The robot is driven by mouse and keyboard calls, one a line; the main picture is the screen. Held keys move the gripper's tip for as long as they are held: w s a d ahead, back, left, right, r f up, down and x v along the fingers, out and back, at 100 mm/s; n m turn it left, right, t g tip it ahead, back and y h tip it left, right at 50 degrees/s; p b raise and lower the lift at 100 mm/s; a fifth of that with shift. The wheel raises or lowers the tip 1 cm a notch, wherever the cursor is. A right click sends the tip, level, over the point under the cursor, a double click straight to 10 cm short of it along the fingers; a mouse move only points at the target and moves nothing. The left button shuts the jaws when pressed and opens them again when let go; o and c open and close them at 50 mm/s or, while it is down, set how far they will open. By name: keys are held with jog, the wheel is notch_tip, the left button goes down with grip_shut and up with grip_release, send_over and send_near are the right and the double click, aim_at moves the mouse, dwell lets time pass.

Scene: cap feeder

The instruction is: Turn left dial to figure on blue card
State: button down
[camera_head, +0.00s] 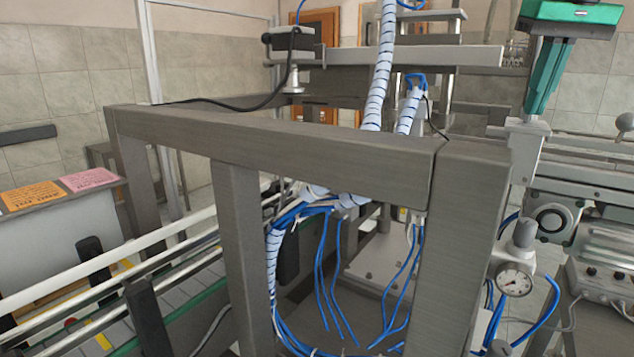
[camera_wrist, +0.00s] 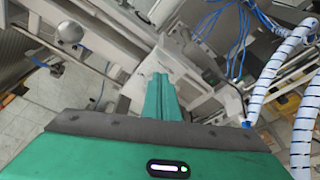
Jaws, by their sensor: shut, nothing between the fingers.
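My gripper (camera_head: 540,105) is at the upper right of the head view, pointing down, with its teal fingers shut and empty. In the wrist view its fingers (camera_wrist: 162,90) are together above grey machine parts. A control box (camera_head: 600,290) at the lower right edge of the head view has small dark knobs on its face, one of them a left knob (camera_head: 591,271). My gripper is well above and left of it. I cannot tell whether these knobs are the dials. No blue card shows in either view.
A pressure gauge (camera_head: 514,280) hangs beside a thick grey frame (camera_head: 465,240) with blue hoses (camera_head: 325,290). An orange card (camera_head: 32,195) and a pink card (camera_head: 88,179) lie on a cabinet at left. A conveyor (camera_head: 110,310) runs along the lower left.

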jog(key=shift+w+v, duration=0.2)
jog(key=shift+v, duration=0.75)
jog(key=shift+w+v, duration=0.2)
jog(key=shift+v, duration=0.7)
jog(key=shift+w+v, duration=0.15)
jog(key=shift+v, duration=0.8)
jog(key=shift+r, duration=0.15)
